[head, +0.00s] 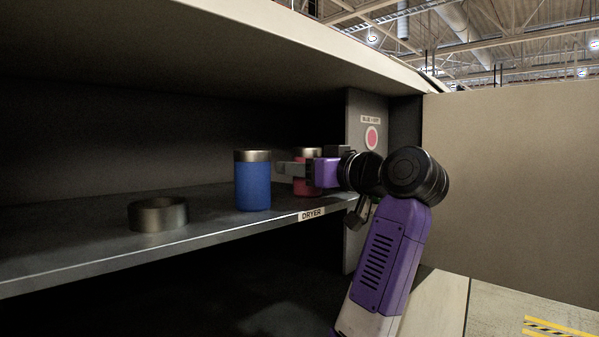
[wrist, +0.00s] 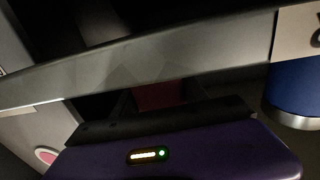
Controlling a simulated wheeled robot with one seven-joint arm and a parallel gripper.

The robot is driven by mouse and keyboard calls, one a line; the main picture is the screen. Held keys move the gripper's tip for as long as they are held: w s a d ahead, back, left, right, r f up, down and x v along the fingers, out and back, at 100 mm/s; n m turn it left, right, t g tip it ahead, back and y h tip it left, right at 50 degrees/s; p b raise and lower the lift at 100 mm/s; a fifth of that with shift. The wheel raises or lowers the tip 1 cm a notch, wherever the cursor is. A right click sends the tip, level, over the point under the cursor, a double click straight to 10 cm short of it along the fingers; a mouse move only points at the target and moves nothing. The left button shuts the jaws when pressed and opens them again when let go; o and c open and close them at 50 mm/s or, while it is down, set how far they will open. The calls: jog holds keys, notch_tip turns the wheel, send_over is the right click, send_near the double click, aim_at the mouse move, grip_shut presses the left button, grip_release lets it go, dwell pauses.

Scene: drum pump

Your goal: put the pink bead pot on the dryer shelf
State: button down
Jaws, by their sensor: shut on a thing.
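The pink bead pot (head: 304,188) has a reddish-pink body and a metal rim. It is at the right end of the dryer shelf (head: 90,249) in the head view, partly hidden by my gripper (head: 291,169). My gripper is shut around the pot's side. The pot looks upright, its base at about the height of the shelf surface; I cannot tell whether it touches. In the wrist view a dim reddish patch of the pot (wrist: 158,95) shows between the jaws, beyond the grey shelf edge.
A blue pot (head: 253,184) with a metal rim stands just left of the pink pot. A low metal ring (head: 158,214) sits farther left on the shelf. A side post (head: 359,140) with a pink disc rises at the right. The shelf's far left is bare.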

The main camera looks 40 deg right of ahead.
jog(key=c, duration=0.6)
grip_release()
jog(key=shift+f, duration=0.1)
jog(key=shift+r, duration=0.2)
jog(key=s+b, duration=0.3)
jog(key=s, duration=0.9)
jog(key=shift+a+b, duration=0.3)
jog(key=shift+a, duration=0.15)
jog(key=shift+f, duration=0.1)
